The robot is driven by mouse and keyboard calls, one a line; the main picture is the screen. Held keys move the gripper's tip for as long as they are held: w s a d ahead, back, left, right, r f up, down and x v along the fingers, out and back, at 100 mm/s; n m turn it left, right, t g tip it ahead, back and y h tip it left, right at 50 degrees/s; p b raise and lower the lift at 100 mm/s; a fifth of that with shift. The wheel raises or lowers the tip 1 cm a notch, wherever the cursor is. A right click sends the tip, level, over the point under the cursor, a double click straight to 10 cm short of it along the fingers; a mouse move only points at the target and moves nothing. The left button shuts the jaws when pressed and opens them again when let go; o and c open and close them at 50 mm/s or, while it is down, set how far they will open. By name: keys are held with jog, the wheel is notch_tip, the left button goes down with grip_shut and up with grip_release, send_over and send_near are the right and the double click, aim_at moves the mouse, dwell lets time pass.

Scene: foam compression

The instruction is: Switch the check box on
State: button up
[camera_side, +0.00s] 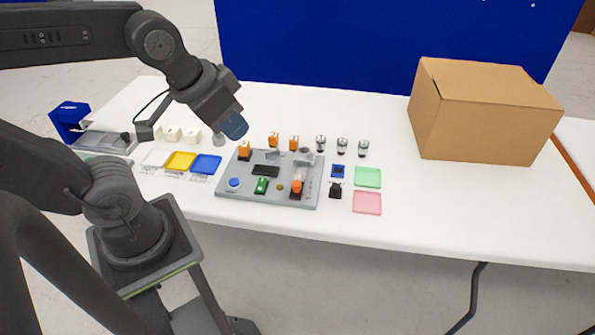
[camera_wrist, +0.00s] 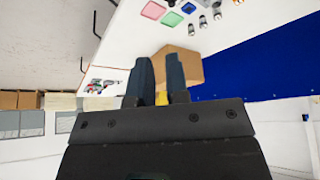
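A grey panel box (camera_side: 243,197), which I take to be the check box, lies on the white table near the middle in the side view. On it are a blue round button (camera_side: 234,183), a green switch (camera_side: 261,186), a black slot piece and an orange-topped part (camera_side: 296,186). Whether any switch is on is too small to tell. My gripper (camera_side: 234,126) hangs above and behind the panel's left end, apart from it. In the wrist view its two fingers (camera_wrist: 160,75) stand apart with nothing clearly held; a small yellow patch shows between their bases.
White, yellow (camera_side: 181,161) and blue trays (camera_side: 206,164) lie left; green (camera_side: 367,177) and pink trays (camera_side: 367,202) lie right. A cardboard box (camera_side: 490,120) stands at the right. The front right table is clear.

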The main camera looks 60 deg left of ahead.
jog(key=o, duration=0.6)
jog(key=w+a+f+n+g, duration=0.1)
jog(key=w+a+f, duration=0.1)
jog(key=w, duration=0.1)
jog(key=w+a+f+n+g, duration=0.1)
jog(key=w+a+f+n, duration=0.1)
jog(key=a+f, duration=0.1)
jog(key=w+a+f+n+g, duration=0.1)
jog(key=w+a+f, duration=0.1)
jog(key=w, duration=0.1)
jog(key=shift+w+a+f+n+y, duration=0.3)
jog(key=shift+w+a+n, duration=0.05)
jog(key=shift+n, duration=0.05)
jog(key=shift+o, duration=0.2)
jog(key=n+g, duration=0.2)
jog(key=n, duration=0.2)
send_over(261, 184)
notch_tip(261, 184, down, 11)
notch_tip(261, 184, down, 14)
jog(key=shift+r, duration=0.25)
